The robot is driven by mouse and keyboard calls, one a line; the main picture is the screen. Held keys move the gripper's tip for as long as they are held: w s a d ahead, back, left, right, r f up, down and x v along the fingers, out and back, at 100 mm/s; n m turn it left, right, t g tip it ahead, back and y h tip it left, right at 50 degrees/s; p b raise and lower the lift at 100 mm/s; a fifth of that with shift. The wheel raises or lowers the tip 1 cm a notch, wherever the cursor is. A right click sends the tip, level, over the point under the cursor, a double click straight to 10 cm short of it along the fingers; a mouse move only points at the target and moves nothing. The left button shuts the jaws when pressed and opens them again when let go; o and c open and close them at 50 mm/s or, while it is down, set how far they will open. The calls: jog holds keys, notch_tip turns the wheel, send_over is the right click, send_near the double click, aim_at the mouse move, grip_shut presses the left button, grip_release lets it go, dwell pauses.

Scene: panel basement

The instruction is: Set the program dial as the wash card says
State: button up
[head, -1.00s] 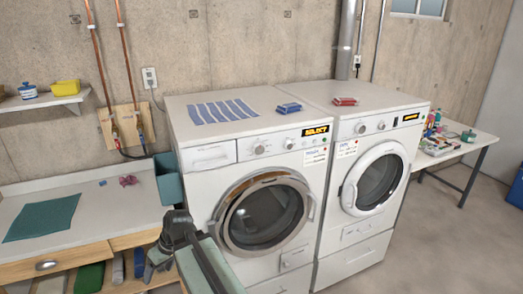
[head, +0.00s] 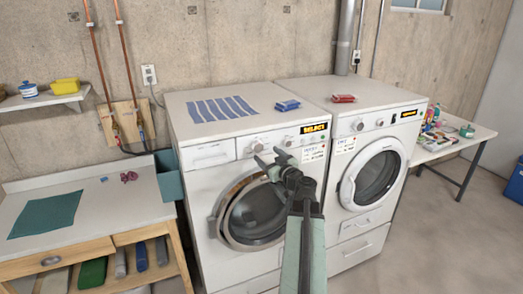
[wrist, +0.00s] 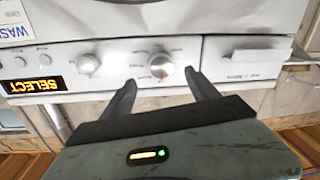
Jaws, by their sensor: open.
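The left white machine, a washer (head: 192,215), has a program dial (wrist: 160,66) at the left of its panel, near the drawer. In the wrist view it shows between my gripper's fingertips (wrist: 157,78), with no clear contact. In the head view my gripper (head: 267,158) is open and empty in front of the panel, just below the dial (head: 257,147). A second knob (wrist: 88,65) sits beside it. The lit display (head: 313,128) reads SELECT. A white card (head: 313,152) is on the washer's front, its small text unreadable; its edge, reading WASH, shows in the wrist view (wrist: 14,30).
A second white machine (head: 345,215) stands to the right. Blue striped cloth (head: 220,108), a blue item (head: 288,105) and a red item (head: 343,98) lie on top. A bench (head: 110,218) is at left, a cluttered table (head: 460,148) at right.

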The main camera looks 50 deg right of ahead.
aim_at(259, 148)
jog(key=x, duration=0.6)
jog(key=shift+a, duration=0.1)
jog(key=shift+s, duration=0.1)
jog(key=c, duration=1.2)
jog(key=shift+d, duration=0.2)
jog(key=shift+c, duration=0.8)
jog(key=shift+a, duration=0.2)
jog(key=shift+f+m, duration=0.1)
jog(key=shift+m, duration=1)
jog(key=m+b, duration=0.1)
jog(key=m, duration=0.5)
jog(key=shift+m+b, duration=0.3)
jog(key=shift+m, duration=0.3)
jog(key=o, duration=1.4)
jog(key=shift+c, duration=0.2)
